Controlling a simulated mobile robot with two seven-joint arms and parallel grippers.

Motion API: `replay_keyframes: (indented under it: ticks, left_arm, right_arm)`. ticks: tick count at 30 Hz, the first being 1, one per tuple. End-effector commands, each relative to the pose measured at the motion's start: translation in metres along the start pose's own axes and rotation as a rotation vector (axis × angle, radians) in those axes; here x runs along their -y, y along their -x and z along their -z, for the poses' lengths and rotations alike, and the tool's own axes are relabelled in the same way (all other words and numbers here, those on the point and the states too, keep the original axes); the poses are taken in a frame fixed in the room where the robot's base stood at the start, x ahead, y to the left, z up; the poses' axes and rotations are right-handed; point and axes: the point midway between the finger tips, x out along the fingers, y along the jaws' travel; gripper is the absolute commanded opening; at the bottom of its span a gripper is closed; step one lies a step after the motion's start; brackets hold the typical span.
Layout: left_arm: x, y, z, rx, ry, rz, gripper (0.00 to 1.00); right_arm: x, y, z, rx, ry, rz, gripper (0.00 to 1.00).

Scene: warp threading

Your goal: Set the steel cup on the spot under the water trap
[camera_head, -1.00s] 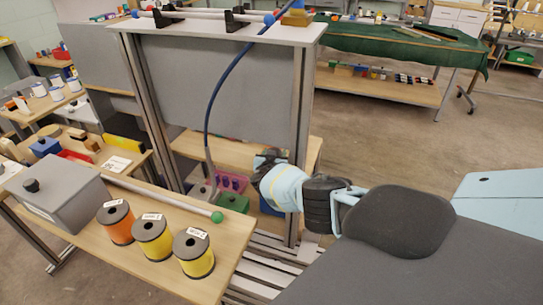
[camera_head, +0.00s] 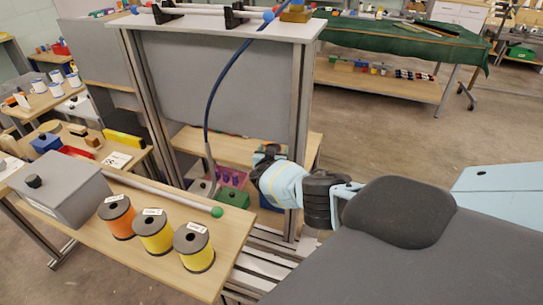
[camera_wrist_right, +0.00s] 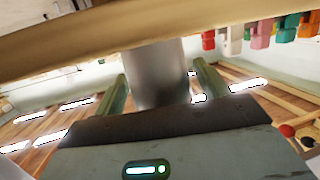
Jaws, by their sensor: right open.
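The steel cup (camera_wrist_right: 155,70) shows in the right wrist view as a smooth grey metal cylinder between the two green fingers of my right gripper (camera_wrist_right: 163,85). The fingers stand apart, one on each side of the cup, with a visible gap at the right finger. In the head view my right gripper (camera_head: 263,163) is at the lower shelf behind the front bench, and I cannot make out the cup there. I cannot identify the water trap for certain. A blue hose (camera_head: 217,92) hangs down to the lower shelf. My left gripper is not in view.
A wooden edge (camera_wrist_right: 75,45) crosses above the cup in the wrist view. The lower shelf (camera_head: 205,145) holds a pink rack (camera_head: 232,177) and a green box (camera_head: 234,198). Yellow and orange spools (camera_head: 154,232) and a grey box (camera_head: 62,190) stand on the front bench.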

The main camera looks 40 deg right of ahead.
Motion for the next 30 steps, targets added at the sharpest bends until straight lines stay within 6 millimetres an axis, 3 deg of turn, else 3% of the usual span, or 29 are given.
replay_keyframes:
  ticks: [6, 15, 21, 30]
  left_arm:
    - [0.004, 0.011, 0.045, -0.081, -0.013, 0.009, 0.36]
    - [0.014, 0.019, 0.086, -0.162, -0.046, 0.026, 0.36]
    - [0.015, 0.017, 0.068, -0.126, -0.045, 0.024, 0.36]
    - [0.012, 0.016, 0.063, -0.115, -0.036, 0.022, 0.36]
  right_arm:
    - [0.003, 0.035, 0.014, -0.007, -0.013, 0.005, 0.74]
    - [0.003, 0.086, 0.013, -0.009, -0.016, 0.005, 0.74]
    - [0.001, 0.095, -0.003, 0.001, -0.001, 0.002, 0.74]
    - [0.001, 0.109, -0.001, 0.0, -0.002, 0.001, 0.74]
